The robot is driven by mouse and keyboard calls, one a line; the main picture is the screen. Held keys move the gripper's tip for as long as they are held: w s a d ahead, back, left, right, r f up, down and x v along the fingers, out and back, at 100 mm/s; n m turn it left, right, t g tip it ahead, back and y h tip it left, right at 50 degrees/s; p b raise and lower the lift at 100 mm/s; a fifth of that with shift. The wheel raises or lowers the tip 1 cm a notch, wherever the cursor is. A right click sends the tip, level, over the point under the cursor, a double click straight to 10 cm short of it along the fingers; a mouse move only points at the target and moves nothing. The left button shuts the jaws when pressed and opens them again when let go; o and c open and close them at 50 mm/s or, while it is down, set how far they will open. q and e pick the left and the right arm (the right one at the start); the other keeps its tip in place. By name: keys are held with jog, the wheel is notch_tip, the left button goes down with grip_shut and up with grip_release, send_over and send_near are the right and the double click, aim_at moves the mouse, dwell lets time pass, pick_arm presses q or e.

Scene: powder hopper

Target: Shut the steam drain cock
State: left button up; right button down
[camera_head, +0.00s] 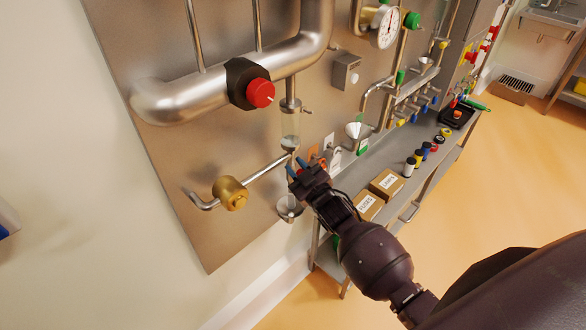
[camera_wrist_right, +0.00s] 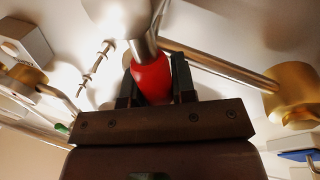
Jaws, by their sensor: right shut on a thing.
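My right gripper (camera_head: 305,170) is at the panel, just below the clear sight glass (camera_head: 290,128). In the wrist view the right gripper (camera_wrist_right: 154,78) has its two dark fingers on either side of a red handle (camera_wrist_right: 152,82) and is shut on it. The handle joins a metal stem near a thin pipe, so it appears to be the drain cock's handle. In the head view the gripper mostly hides the cock, so I cannot tell its exact angle. My left gripper is not in view.
A brass fitting (camera_head: 230,193) sits on the thin pipe to the left. A small funnel cup (camera_head: 289,207) is below the gripper. A black valve with a red knob (camera_head: 260,93) is above. Boxes (camera_head: 386,183) stand on the shelf to the right.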

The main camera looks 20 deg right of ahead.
pick_arm(q)
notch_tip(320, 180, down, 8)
jog(key=b, duration=0.7)
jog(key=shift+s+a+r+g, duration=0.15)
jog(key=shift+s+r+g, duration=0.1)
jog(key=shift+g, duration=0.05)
pick_arm(e)
jog(key=s+a+f+n+y, duration=0.1)
jog(key=a+f+n+y, duration=0.3)
jog(key=n, duration=1.1)
jog(key=shift+s+a+f+n+t, duration=0.2)
jog(key=shift+s+f+n+t, duration=0.1)
jog(key=shift+f, duration=0.95)
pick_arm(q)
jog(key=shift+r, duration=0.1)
pick_arm(e)
jog(key=c, duration=0.9)
grip_release()
jog(key=shift+c, duration=0.2)
